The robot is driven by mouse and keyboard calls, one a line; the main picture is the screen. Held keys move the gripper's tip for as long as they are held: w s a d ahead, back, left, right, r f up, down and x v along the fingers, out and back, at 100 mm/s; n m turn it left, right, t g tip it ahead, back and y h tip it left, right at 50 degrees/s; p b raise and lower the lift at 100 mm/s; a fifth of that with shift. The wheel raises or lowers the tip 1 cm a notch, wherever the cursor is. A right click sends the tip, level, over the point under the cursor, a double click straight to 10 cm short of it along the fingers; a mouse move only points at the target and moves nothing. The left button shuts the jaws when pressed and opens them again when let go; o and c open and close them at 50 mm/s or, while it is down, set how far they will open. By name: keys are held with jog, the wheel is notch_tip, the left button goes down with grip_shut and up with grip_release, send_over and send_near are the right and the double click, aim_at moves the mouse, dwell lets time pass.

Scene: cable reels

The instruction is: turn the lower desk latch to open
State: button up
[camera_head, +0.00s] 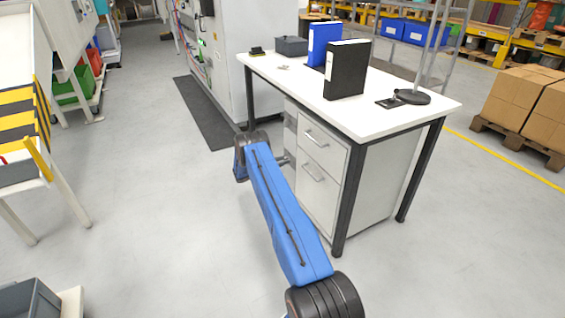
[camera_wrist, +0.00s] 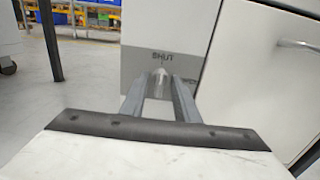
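In the wrist view, a small metallic latch (camera_wrist: 160,84) sits on a grey panel (camera_wrist: 140,68) below printed lettering that seems to read SHUT. The fingers of my gripper (camera_wrist: 160,80) reach toward the panel, one on each side of the latch. The fingers are apart, with the latch between their tips; I cannot tell whether they press on it. In the head view, my gripper (camera_head: 286,159) is at the left side of the drawer cabinet (camera_head: 318,212) under the desk (camera_head: 400,111). The latch is too small to make out there.
Binders, one blue (camera_head: 322,42) and one black (camera_head: 346,70), stand on the desk. A dark desk leg (camera_head: 346,195) rises in front of the cabinet. A dark mat (camera_head: 208,112) lies behind my arm. The floor to the left of my arm is clear.

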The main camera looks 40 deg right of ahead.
jog(key=shift+c, duration=0.3)
grip_shut()
jog(key=m, duration=1.7)
jog(key=shift+s+f+m, duration=0.25)
jog(key=shift+f+m, duration=0.05)
jog(key=shift+m, duration=0.1)
jog(key=shift+a, duration=0.1)
dwell(0.4)
